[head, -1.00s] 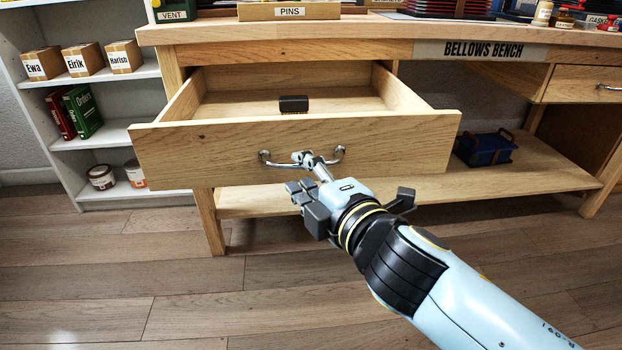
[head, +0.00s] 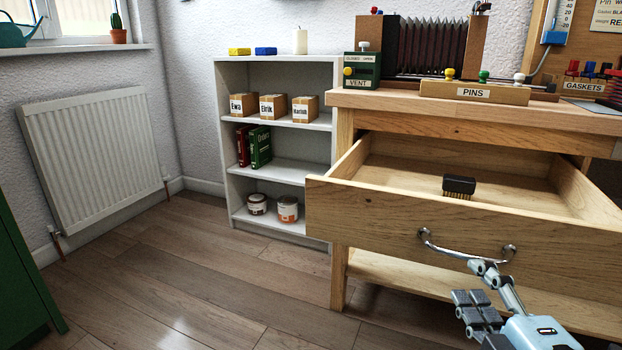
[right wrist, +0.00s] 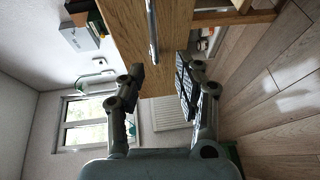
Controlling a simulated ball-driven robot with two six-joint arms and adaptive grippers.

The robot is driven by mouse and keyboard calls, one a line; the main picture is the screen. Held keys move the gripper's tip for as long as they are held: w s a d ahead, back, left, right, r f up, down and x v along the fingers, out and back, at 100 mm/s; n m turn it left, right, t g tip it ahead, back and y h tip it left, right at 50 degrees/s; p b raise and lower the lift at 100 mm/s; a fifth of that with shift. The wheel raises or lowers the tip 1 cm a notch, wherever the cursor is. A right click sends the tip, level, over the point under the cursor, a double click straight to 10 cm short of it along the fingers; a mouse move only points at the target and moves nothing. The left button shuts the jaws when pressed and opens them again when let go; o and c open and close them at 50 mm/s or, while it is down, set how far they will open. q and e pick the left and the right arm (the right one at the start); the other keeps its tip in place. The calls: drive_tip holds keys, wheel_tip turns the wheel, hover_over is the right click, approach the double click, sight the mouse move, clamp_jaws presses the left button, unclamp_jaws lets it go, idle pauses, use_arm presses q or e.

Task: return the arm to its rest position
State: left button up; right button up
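My right gripper (head: 470,282) is at the lower right of the head view, just in front of and below the handle (head: 465,251) of the open wooden drawer (head: 400,222). Its fingers are apart with nothing between them. In the right wrist view, the open gripper (right wrist: 160,70) has the metal handle (right wrist: 152,30) beyond its fingertips, apparently clear of them. The drawer front (right wrist: 180,30) fills the upper middle there. A black brush (head: 459,186) with pale bristles lies inside the drawer. My left gripper is not in view.
The drawer juts out from the bench (head: 400,101). A white shelf (head: 288,175) with boxes, books and tins stands left of it. A radiator (head: 95,155) is on the left wall, and a green cabinet (head: 20,270) is at the left edge. The floor (head: 190,270) between is clear.

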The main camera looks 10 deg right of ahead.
drive_tip(key=s+d+f+m+g, duration=0.3)
drive_tip(key=s+f+m+g, duration=0.4)
drive_tip(key=f, duration=0.6)
drive_tip(key=s+d+f+m+g, duration=0.3)
drive_tip(key=s+f+m+g, duration=0.2)
drive_tip(key=s+f, duration=0.6)
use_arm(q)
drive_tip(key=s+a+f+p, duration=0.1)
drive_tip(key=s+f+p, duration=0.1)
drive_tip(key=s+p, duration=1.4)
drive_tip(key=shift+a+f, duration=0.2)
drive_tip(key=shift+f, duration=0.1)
use_arm(e)
drive_tip(key=s+f+m+g, duration=0.1)
drive_tip(key=s+f, duration=0.1)
drive_tip(key=s, duration=0.5)
drive_tip(key=s+a+f+m+g+y, duration=0.1)
drive_tip(key=s+f, duration=0.2)
drive_tip(key=s, duration=0.5)
drive_tip(key=s+f+m+g, duration=0.1)
drive_tip(key=s+f+g, duration=0.1)
drive_tip(key=s, duration=0.5)
drive_tip(key=shift+s+a+f, duration=0.25)
drive_tip(key=shift+s+f, duration=0.1)
drive_tip(key=shift+f, duration=0.4)
